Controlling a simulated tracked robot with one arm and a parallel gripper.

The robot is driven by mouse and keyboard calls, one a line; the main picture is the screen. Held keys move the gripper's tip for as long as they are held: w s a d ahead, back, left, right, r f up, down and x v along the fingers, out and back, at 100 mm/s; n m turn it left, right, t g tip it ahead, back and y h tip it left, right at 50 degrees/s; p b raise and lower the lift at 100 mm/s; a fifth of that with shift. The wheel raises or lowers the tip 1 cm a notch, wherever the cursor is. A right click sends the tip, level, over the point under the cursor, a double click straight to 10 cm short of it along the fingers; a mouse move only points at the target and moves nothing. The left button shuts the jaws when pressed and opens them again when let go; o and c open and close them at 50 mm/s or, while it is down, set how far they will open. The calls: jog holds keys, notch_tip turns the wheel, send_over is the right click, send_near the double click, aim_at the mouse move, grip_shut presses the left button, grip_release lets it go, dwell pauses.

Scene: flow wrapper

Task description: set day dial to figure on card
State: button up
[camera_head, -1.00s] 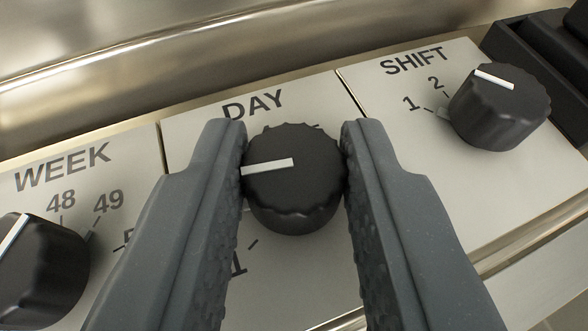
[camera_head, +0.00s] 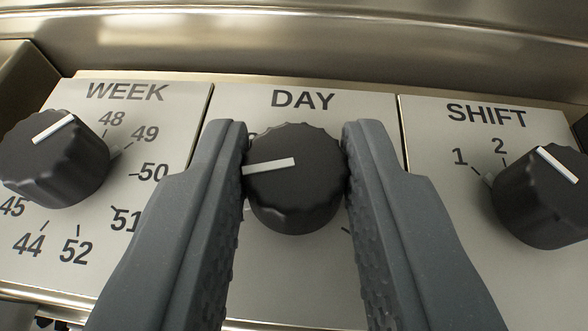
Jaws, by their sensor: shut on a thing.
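The DAY dial (camera_head: 293,195) is a black scalloped knob with a white pointer bar, in the middle of the camera view. The bar lies nearly level, its outer end toward the left finger. My gripper (camera_head: 296,165) is shut on this dial, one grey ridged finger on each side. The DAY plate (camera_head: 300,275) is pale, and its figures are almost all hidden by the fingers and knob. A small tick shows beside the right finger. I cannot read which figure the pointer marks. No card is in view.
The WEEK dial (camera_head: 58,160), with figures such as 48 to 52 around it, stands to the left. The SHIFT dial (camera_head: 543,200), with 1 and 2, stands to the right. A metal wall (camera_head: 300,45) runs behind the plates.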

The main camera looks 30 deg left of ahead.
jog(key=shift+w+d+r+n+g+y+p, duration=0.1)
jog(key=shift+n+g+y+p, duration=0.3)
jog(key=shift+p, duration=1.05)
jog(key=shift+w+d+r+n+g+y+p, duration=0.1)
jog(key=shift+n+g+y+p, duration=0.3)
jog(key=shift+p, duration=1)
jog(key=shift+f+n+y+p, duration=0.2)
jog(key=shift+n+y+p, duration=0.25)
jog(key=shift+p, duration=0.8)
jog(key=o, duration=1)
jog(key=shift+g, duration=0.3)
jog(key=shift+s, duration=0.1)
jog(key=shift+s+d+r, duration=0.15)
jog(key=shift+s+d, duration=0.2)
jog(key=shift+d, duration=0.05)
jog(key=b+v, duration=0.2)
jog(key=v, duration=1)
jog(key=shift+s+b, duration=0.2)
jog(key=shift+b, duration=0.2)
